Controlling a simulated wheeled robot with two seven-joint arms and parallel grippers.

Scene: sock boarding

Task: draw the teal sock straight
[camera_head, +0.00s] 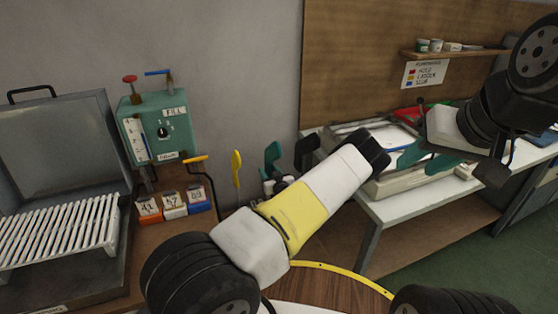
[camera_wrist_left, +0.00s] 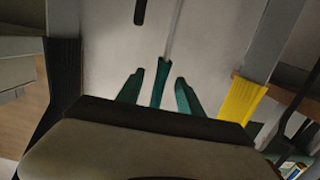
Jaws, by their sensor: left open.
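The teal sock (camera_head: 272,156) is pulled over an upright form between the yellow and black ones. In the left wrist view the teal sock (camera_wrist_left: 162,72) shows as a narrow strip below a thin bare grey form. My left gripper (camera_wrist_left: 159,78) is open, with one teal finger on each side of the sock; I cannot tell whether they touch it. In the head view my left forearm crosses the middle and the left fingers are not clear. My right gripper (camera_head: 426,161) is over the white table at the right, its teal fingers apart, nothing seen between them.
A yellow sock (camera_head: 236,165) and a black sock (camera_head: 306,149) stand on forms close on either side. A green fill machine (camera_head: 160,128), small labelled bins (camera_head: 174,210) and an open slatted press (camera_head: 62,232) are at the left. The white table (camera_head: 400,208) holds trays.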

